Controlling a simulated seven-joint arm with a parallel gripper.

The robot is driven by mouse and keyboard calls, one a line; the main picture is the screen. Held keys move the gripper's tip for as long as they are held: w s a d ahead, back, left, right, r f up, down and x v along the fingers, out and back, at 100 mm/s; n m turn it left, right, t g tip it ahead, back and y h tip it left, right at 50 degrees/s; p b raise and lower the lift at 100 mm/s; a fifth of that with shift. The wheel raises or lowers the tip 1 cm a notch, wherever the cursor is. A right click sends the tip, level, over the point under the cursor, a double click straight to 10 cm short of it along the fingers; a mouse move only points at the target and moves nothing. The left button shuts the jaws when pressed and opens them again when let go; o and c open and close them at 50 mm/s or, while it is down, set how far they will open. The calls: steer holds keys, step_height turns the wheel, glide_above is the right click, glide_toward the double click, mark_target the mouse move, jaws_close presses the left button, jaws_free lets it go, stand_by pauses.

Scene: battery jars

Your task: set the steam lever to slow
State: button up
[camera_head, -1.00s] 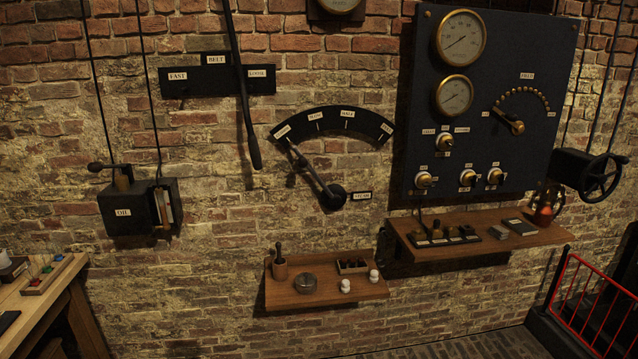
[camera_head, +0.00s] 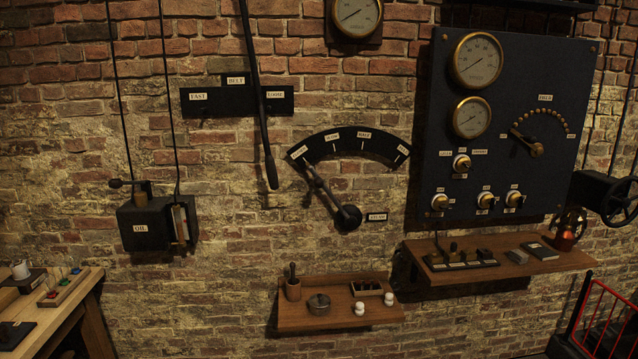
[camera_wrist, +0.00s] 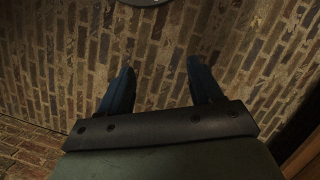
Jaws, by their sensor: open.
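The steam lever (camera_head: 330,199) is a dark arm on a round black hub (camera_head: 348,218) on the brick wall. It points up and left to the first label at the left end of the black arc plate (camera_head: 350,142). The plate carries several white labels; the second from the left (camera_head: 331,137) seems to read slow, though the print is small. A steam label (camera_head: 377,217) sits right of the hub. My gripper (camera_wrist: 162,82) shows only in the wrist view, open and empty, its two dark blue fingers apart in front of bare brick. The lever is not recognisable there.
The long belt lever (camera_head: 262,120) hangs just left of the arc. A wooden shelf (camera_head: 340,322) with small items is below. A dark gauge panel (camera_head: 480,150) stands right, above another shelf (camera_head: 500,270). An oil box (camera_head: 140,228) hangs left. Wall around the hub is clear.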

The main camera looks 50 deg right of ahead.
steer(key=w+d+r+m+t, duration=0.1)
steer(key=w+d+r+t, duration=0.1)
steer(key=w+d+r, duration=0.4)
steer(key=m+t+h, duration=0.8)
steer(key=t+h, duration=0.4)
steer(key=h, duration=0.4)
glide_toward(319, 181)
steer(key=x, duration=0.4)
steer(key=f+x, duration=0.1)
steer(key=x, duration=0.8)
steer(key=shift+w+d+f, duration=0.15)
steer(key=shift+w+d, duration=0.1)
steer(key=shift+w, duration=0.05)
steer(key=shift+c, duration=0.3)
